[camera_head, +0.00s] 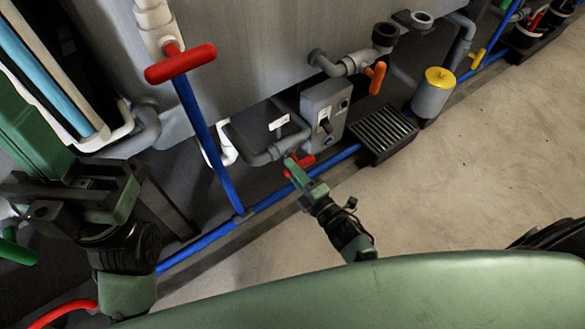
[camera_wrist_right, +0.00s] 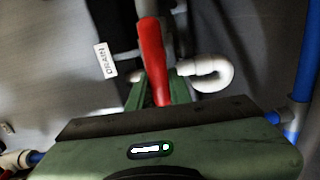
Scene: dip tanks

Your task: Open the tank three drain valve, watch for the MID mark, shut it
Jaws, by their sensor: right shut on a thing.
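The drain valve's red handle (camera_head: 307,161) sits low in front of the tank (camera_head: 250,50). A white tag (camera_head: 279,122) hangs beside it; in the right wrist view the tag (camera_wrist_right: 106,60) reads DRAIN. My right gripper (camera_head: 296,168) is shut on this red handle, which runs between the green fingers in the right wrist view (camera_wrist_right: 152,60). I cannot tell whether the valve is open. A gauge-like tube with blue in it (camera_head: 42,72) stands at the upper left; no MID mark is readable.
A larger red handle (camera_head: 180,64) sits on a white pipe at upper left. A grey switch box (camera_head: 325,112), an orange handle (camera_head: 376,77), a floor grate (camera_head: 381,134) and a yellow-topped canister (camera_head: 436,92) stand rightward. A blue pipe (camera_head: 200,241) runs along the floor. Floor at right is clear.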

